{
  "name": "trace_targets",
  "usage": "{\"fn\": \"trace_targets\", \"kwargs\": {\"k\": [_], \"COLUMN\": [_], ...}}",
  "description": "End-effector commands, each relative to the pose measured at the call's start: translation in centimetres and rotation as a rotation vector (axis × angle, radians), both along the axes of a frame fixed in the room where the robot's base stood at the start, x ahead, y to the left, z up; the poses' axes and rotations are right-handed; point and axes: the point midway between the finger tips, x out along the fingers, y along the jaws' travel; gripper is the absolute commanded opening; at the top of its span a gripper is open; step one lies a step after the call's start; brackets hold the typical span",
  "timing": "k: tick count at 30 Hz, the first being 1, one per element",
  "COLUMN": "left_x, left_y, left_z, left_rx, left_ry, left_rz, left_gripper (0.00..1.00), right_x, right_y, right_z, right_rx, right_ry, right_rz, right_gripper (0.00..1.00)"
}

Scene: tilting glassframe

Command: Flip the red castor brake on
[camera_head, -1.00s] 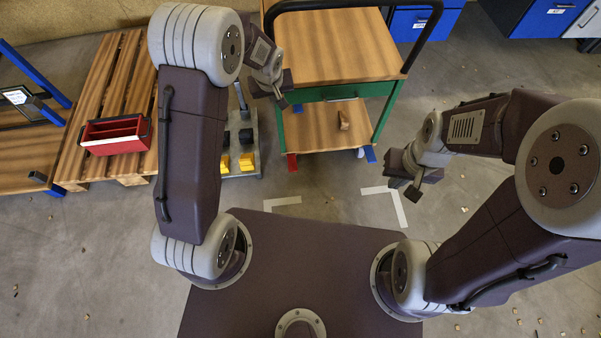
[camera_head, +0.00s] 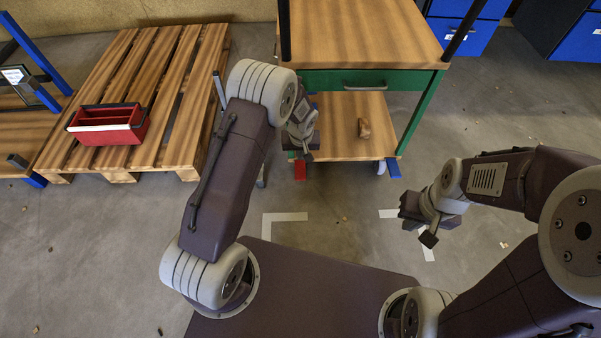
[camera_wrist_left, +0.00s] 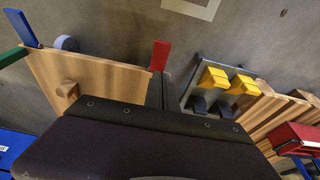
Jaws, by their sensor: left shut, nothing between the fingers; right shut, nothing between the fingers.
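The red castor brake (camera_head: 299,170) is a small red tab at the front left foot of the wooden cart (camera_head: 345,125). In the left wrist view the red tab (camera_wrist_left: 160,55) stands out beyond the cart's lower shelf (camera_wrist_left: 95,75), just past the dark fingers. My left gripper (camera_head: 307,155) is shut and empty, close above the tab in the head view; I cannot tell whether they touch. My right gripper (camera_head: 428,238) is shut and empty over the floor, to the right and nearer to me.
A blue tab (camera_head: 393,167) sits at the cart's front right foot. A wooden block (camera_head: 364,128) lies on the lower shelf. A pallet (camera_head: 180,95) with a red tote (camera_head: 108,125) is at left. A grey platform with yellow blocks (camera_wrist_left: 243,84) stands beside the cart.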

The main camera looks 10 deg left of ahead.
Motion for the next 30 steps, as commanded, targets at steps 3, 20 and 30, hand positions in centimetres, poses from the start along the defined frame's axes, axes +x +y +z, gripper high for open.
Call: {"fn": "trace_targets", "kwargs": {"k": [3, 20, 30], "left_x": [0.1, 2.1, 1.7], "left_y": [0.0, 0.6, 0.5], "left_z": [-0.5, -11.8, -13.8], "left_rx": [0.0, 0.001, 0.001], "left_ry": [0.0, 0.0, -0.001], "left_rz": [0.0, 0.0, 0.0], "left_gripper": [0.0, 0.0, 0.0], "right_x": [0.0, 0.0, 0.0], "right_y": [0.0, 0.0, 0.0], "right_z": [-0.4, -7.7, -9.2], "right_rx": [0.0, 0.0, 0.0], "right_ry": [0.0, 0.0, 0.0], "right_rz": [0.0, 0.0, 0.0], "right_gripper": [0.0, 0.0, 0.0]}}
